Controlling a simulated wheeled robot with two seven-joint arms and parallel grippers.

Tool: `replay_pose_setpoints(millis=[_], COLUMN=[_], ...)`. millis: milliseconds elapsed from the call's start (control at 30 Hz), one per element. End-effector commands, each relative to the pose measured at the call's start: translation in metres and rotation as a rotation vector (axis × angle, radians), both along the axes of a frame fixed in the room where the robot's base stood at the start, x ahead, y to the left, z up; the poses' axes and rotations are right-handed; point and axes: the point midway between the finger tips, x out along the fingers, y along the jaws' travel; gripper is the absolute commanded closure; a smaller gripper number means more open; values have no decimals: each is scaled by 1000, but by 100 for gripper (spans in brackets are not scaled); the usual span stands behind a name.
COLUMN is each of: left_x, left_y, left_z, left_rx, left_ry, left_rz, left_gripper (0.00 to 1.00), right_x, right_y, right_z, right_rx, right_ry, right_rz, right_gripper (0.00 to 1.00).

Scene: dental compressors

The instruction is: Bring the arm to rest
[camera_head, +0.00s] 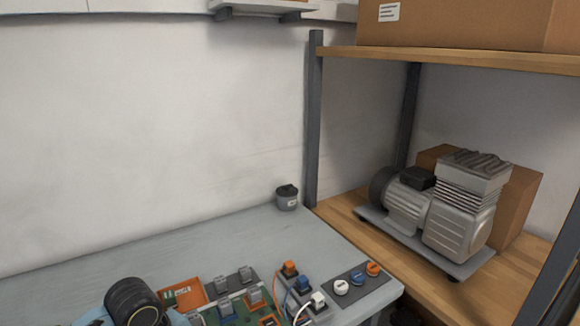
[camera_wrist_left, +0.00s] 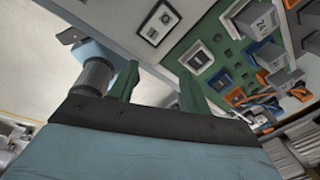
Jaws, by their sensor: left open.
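My left gripper (camera_wrist_left: 160,86) shows in the left wrist view as two green fingers on a dark bar. The fingers stand apart with nothing held between them. In the head view, only a pale blue part of my left arm shows at the bottom left edge, and the fingertips are out of sight. In the wrist view, the fingers are close to a green board (camera_wrist_left: 202,62) with grey, blue and orange connectors; I cannot tell whether they touch anything. My right gripper is in neither view.
A grey bench (camera_head: 200,256) carries a connector board (camera_head: 228,312), orange, blue and white plugs (camera_head: 303,283) and a small grey pot (camera_head: 287,197). At right, a wooden shelf (camera_head: 345,205) holds a compressor (camera_head: 458,215) before a cardboard box (camera_head: 522,205). The bench's back left is clear.

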Motion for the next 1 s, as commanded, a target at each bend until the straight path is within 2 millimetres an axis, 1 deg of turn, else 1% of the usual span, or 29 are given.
replay_pose_setpoints(millis=[33, 100, 167, 200, 267, 300, 400, 500, 600, 700, 933, 1000], left_x=[-16, -33, -49, -59, -75, -86, -109, -128, -145, -160, -195, -187], left_y=[-15, -30, -41, -46, -51, -53, -50, -42, -33, -23, 3, 2], left_z=[-10, -19, -24, -27, -30, -32, -34, -34, -33, -33, -28, -47], left_rx=[-38, -87, -130, -159, -202, -229, -278, -309, -324, -333, -336, -328], left_ry=[3, -5, -7, -6, -2, 1, 8, 10, 7, 1, -32, -27], left_rz=[81, 230, 374, 477, 641, 754, 1023, 1243, 1425, 1586, 1918, 1908], left_gripper=[52, 52, 52, 52, 52, 52, 52, 52, 52, 52, 52, 52], right_x=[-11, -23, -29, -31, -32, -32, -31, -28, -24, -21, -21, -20], right_y=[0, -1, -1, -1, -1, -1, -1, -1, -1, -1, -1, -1], right_z=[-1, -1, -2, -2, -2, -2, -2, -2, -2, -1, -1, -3], right_rx=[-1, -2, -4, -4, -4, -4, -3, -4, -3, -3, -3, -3], right_ry=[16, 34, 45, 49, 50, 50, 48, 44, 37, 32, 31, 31], right_rz=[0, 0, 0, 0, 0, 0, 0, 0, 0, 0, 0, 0], right_gripper=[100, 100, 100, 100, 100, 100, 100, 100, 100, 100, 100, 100])
